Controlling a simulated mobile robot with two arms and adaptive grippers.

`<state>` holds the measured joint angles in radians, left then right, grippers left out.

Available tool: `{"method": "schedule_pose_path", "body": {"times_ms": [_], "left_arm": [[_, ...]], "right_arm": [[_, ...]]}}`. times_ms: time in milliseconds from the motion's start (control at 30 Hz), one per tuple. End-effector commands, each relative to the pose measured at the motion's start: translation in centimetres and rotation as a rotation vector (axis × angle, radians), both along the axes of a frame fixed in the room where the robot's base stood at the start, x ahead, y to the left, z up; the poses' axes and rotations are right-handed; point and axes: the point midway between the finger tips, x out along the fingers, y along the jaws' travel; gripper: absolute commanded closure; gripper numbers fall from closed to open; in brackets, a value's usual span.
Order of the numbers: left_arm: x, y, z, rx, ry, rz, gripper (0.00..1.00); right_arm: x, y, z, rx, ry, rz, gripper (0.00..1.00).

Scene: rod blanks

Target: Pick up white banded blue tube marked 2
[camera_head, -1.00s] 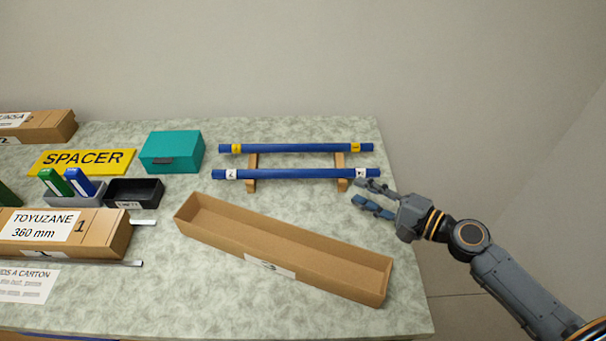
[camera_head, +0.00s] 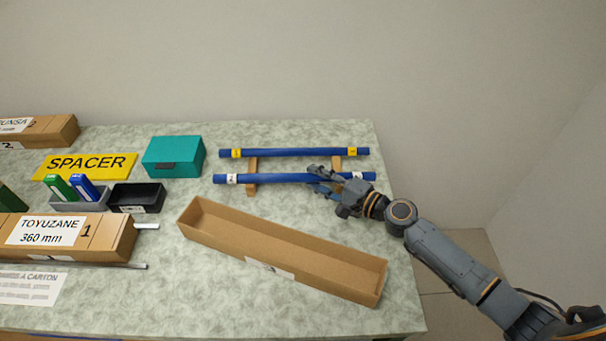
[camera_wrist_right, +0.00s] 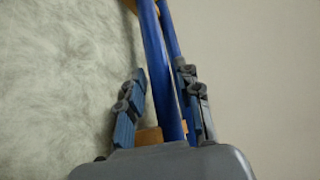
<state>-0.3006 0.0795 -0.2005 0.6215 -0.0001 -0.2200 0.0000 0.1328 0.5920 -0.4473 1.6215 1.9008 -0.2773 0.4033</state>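The white banded blue tube (camera_head: 270,179) lies across the front of a wooden rack, with a white label band near each end; the marks are too small to read surely. My right gripper (camera_head: 320,182) is at the right part of this tube, near its right band. In the right wrist view the tube (camera_wrist_right: 155,65) runs between the two spread fingers of my right gripper (camera_wrist_right: 162,105), which look open around it. I cannot tell whether either finger touches it. My left gripper is not in view.
A yellow banded blue tube (camera_head: 295,153) lies parallel just behind, on the same wooden rack (camera_head: 252,165). An open long carton (camera_head: 210,228) stands in front. A teal box (camera_head: 173,150), black bin (camera_head: 137,197) and yellow SPACER sign (camera_head: 85,165) are to the left.

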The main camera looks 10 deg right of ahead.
Motion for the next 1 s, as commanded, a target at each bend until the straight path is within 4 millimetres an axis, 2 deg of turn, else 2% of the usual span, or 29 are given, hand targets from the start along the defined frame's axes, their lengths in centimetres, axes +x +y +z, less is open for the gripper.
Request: {"method": "schedule_pose_path", "body": {"times_ms": [100, 367, 567, 867, 1000], "left_arm": [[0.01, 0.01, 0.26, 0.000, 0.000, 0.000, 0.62], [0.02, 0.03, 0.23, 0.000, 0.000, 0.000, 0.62], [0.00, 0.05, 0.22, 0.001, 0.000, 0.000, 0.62], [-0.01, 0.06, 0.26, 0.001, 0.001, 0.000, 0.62], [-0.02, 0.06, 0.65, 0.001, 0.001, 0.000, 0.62]], "right_arm": [[1.06, 0.76, -0.03, 0.001, -0.002, -0.001, 0.66], [1.23, 0.93, -0.24, -0.001, -0.001, -0.001, 0.66], [1.22, 0.91, -0.23, -0.001, -0.001, -0.001, 1.00], [1.21, 0.91, -0.15, -0.001, -0.001, -0.001, 1.00], [1.23, 0.91, 0.55, -0.002, -0.002, 0.000, 1.00]]}}
